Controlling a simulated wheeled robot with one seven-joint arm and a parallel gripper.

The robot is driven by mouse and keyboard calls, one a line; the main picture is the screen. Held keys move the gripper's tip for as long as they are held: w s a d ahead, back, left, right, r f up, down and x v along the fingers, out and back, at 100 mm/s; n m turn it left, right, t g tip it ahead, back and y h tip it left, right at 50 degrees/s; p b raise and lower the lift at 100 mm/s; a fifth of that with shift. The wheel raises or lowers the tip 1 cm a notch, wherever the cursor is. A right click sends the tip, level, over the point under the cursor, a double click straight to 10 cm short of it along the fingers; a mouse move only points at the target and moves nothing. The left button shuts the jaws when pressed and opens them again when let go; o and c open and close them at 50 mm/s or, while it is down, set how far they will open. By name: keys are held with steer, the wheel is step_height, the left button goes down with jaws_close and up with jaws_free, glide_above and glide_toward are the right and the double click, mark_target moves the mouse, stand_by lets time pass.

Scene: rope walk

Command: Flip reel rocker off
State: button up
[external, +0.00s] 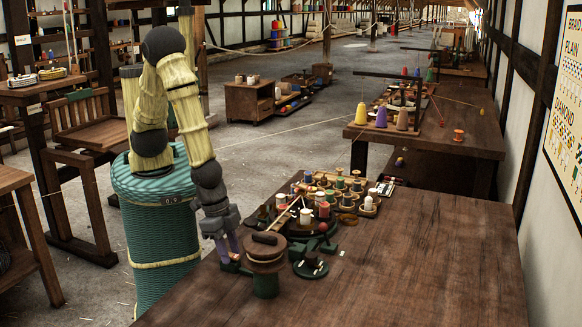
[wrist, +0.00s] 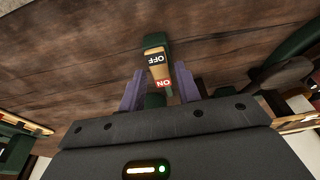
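The reel rocker (wrist: 157,69) shows in the wrist view as a tan switch plate in a dark green housing, marked OFF in black at its far end and ON in red at its near end. My gripper (wrist: 158,88) has its two purple fingers apart, one on each side of the rocker, near the ON end. I cannot tell whether the fingers touch it. In the external view my gripper (external: 228,247) points down at the left edge of the table, beside the wooden reel (external: 265,252) on its green base. The rocker itself is too small to make out there.
The table (external: 420,260) is bare on its right side. A crowded group of spools and bobbins (external: 325,200) stands just behind the reel. A green disc stand (external: 311,266) is to the reel's right. Cones of yarn (external: 381,117) stand on a farther bench.

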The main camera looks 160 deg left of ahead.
steer(key=shift+o, duration=0.4)
steer(key=shift+r, duration=0.1)
steer(key=shift+d+r, duration=0.1)
steer(key=shift+r, duration=0.4)
steer(key=p+v, duration=0.4)
steer(key=v, duration=1.2)
steer(key=shift+s, duration=0.15)
steer(key=shift+r, duration=0.1)
steer(key=w+a+g+h+p, duration=0.1)
steer(key=p, duration=0.2)
steer(key=w+a+r+p, duration=0.1)
steer(key=p, duration=0.2)
steer(key=shift+w+a+g+h+p, duration=0.35)
steer(key=shift+w+g+h, duration=0.05)
